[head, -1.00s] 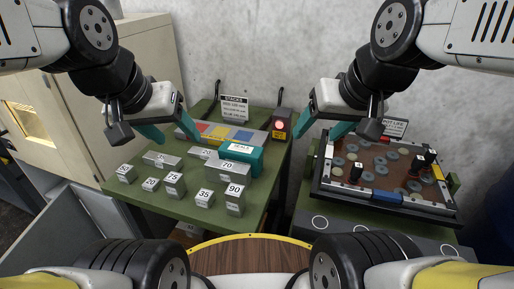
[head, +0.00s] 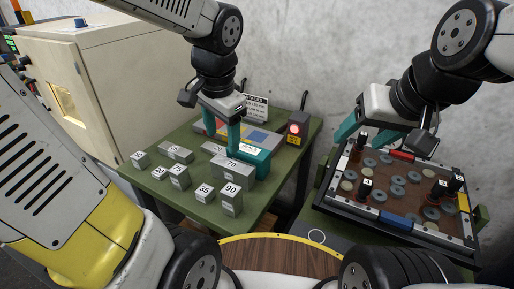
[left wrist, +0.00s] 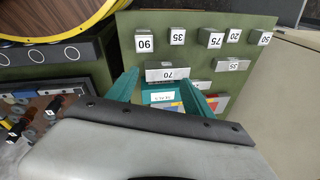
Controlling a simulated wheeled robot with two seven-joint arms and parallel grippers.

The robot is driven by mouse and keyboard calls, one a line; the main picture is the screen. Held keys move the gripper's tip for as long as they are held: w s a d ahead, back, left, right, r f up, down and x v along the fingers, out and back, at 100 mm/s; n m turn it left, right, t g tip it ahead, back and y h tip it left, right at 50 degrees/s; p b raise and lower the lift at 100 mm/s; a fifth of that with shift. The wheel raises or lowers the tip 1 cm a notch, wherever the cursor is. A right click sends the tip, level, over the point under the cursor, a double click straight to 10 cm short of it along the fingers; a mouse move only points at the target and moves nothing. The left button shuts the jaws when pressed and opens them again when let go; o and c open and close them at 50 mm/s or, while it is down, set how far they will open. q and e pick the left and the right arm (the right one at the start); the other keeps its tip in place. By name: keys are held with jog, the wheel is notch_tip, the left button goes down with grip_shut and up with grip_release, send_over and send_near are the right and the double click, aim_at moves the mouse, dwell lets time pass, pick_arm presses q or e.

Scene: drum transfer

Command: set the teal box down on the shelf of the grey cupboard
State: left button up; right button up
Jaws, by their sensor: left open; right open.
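The teal box (head: 258,162) with a white label sits on the green table (head: 150,187), right behind the grey block marked 70. My left gripper (head: 238,140) is open and pointing down at the box. In the left wrist view the box (left wrist: 158,87) shows between the two spread teal fingers (left wrist: 162,92), and its lower part is hidden by my gripper body. I cannot tell whether the fingers touch it. My right gripper (head: 365,138) is open and empty near the back left of the black-rimmed tray. I cannot make out the grey cupboard or its shelf; my left arm covers the lower left.
Several numbered grey blocks (head: 231,199) stand in front of the box. A panel with coloured patches (head: 210,127), a sign (head: 257,105) and a red lamp (head: 295,129) are behind. A tray (head: 327,198) of discs lies right. A cream machine (head: 115,65) stands left.

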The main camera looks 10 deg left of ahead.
pick_arm(q)
jog(key=w+d+f+m+g+y, duration=0.1)
jog(key=w+d+f+m+y, duration=0.1)
jog(key=w+f+m+y, duration=0.4)
jog(key=m+t+y, duration=0.3)
jog(key=m, duration=0.6)
send_near(252, 150)
jog(key=x, duration=0.4)
jog(key=shift+a, duration=0.1)
jog(key=x, duration=0.7)
jog(key=shift+a+f, duration=0.2)
jog(key=shift+f, duration=0.1)
grip_shut()
jog(key=shift+m, duration=0.3)
notch_tip(252, 150, up, 9)
jog(key=shift+w+r, duration=0.1)
jog(key=shift+r, duration=0.05)
jog(key=shift+w+a+r+m+t+h, duration=0.3)
jog(key=shift+w+a+m+t+h, duration=0.35)
jog(key=shift+m+t+h, duration=0.7)
jog(key=shift+w+a+r+m+t+h, duration=0.3)
jog(key=shift+w+a+m+t+h, duration=0.45)
jog(key=shift+m, duration=1.25)
jog(key=shift+w+a+r+m+t+h, duration=0.4)
jog(key=shift+m+t+h, duration=0.4)
jog(key=shift+m+h, duration=0.7)
